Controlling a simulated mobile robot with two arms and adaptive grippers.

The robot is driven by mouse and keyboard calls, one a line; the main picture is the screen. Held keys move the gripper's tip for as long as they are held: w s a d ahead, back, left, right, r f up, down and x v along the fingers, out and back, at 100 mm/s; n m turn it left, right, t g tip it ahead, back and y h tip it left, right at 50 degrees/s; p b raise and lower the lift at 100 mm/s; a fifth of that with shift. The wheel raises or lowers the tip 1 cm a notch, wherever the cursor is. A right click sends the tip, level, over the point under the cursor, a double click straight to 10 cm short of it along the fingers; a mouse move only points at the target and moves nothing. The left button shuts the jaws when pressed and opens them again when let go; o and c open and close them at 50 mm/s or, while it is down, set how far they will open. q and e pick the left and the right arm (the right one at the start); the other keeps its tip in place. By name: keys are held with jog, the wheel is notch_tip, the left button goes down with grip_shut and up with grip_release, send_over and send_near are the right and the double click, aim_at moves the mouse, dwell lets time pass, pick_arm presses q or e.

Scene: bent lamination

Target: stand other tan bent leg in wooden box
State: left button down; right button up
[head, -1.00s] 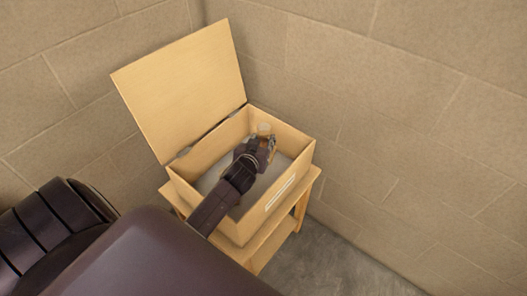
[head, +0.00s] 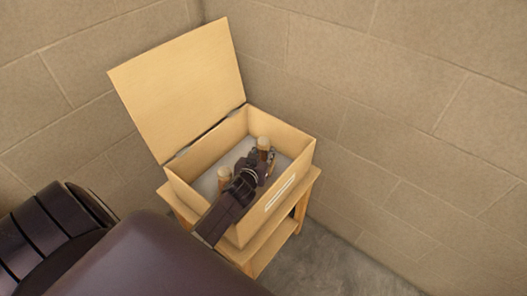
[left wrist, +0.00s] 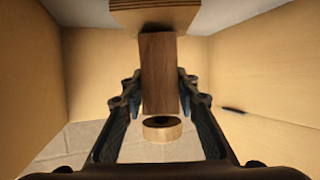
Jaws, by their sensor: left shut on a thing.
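The wooden box (head: 190,194) stands open. My left gripper (head: 264,165) is inside it, near its back right part, and is shut on a bent leg (head: 263,144) with a tan top and a brown part below. In the left wrist view the brown part (left wrist: 159,72) is between the fingers (left wrist: 158,95), with a layered tan end (left wrist: 155,17) above and a tan round piece (left wrist: 162,128) below. Another tan and brown leg (head: 224,177) stands in the box, left of my gripper. The held leg's lower end is hidden in the head view. My right gripper is not in view.
The box's lid (head: 182,85) is hinged up at the back left. The box sits on a small wooden stand (head: 262,258) in a corner of block walls (head: 400,120). Box walls are close around my gripper. Grey floor (head: 340,268) is clear at the right.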

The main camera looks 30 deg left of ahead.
pick_arm(q)
jog(key=shift+f, duration=0.25)
jog(key=c, duration=1.5)
grip_release()
jog(key=shift+r, duration=0.25)
jog(key=shift+r+p, duration=0.4)
jog(key=v, duration=1.2)
jog(key=shift+p, duration=0.35)
